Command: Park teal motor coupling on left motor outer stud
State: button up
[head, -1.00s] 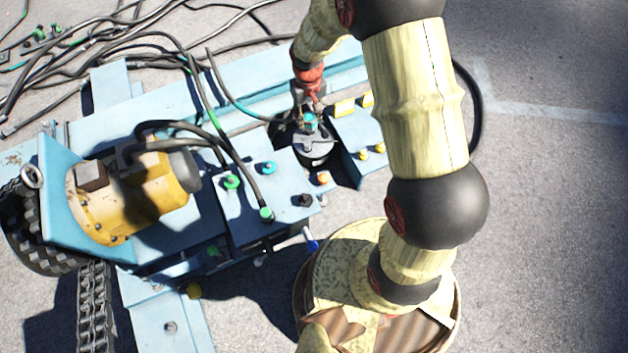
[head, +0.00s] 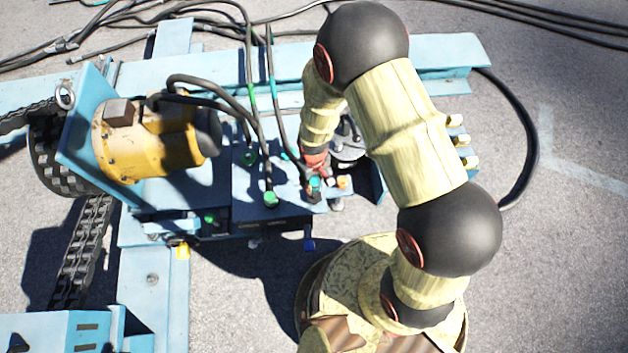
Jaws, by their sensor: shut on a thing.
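The teal motor coupling (head: 315,183) is at my gripper (head: 317,178), at the right edge of the blue panel (head: 245,212). My gripper is shut on it. A black hose with a teal band (head: 272,88) runs down towards it from the back. A dark stud or cap (head: 313,198) shows just below the coupling; I cannot tell whether they touch. I cannot single out the left motor outer stud. My forearm and wrist hide part of the panel and the fingertips are small in the view.
A yellow motor (head: 150,140) stands at left. Black hoses cross the back. Open pavement (head: 565,260) lies at right.

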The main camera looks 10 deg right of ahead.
notch_tip(320, 180, down, 8)
jog(key=b, duration=0.5)
jog(key=shift+r, duration=0.2)
jog(key=shift+f+b, duration=0.2)
jog(key=shift+b, duration=0.1)
jog(key=shift+f, duration=0.45)
dwell(0.3)
jog(key=o, duration=1.4)
notch_tip(320, 180, up, 12)
jog(key=shift+r, duration=0.1)
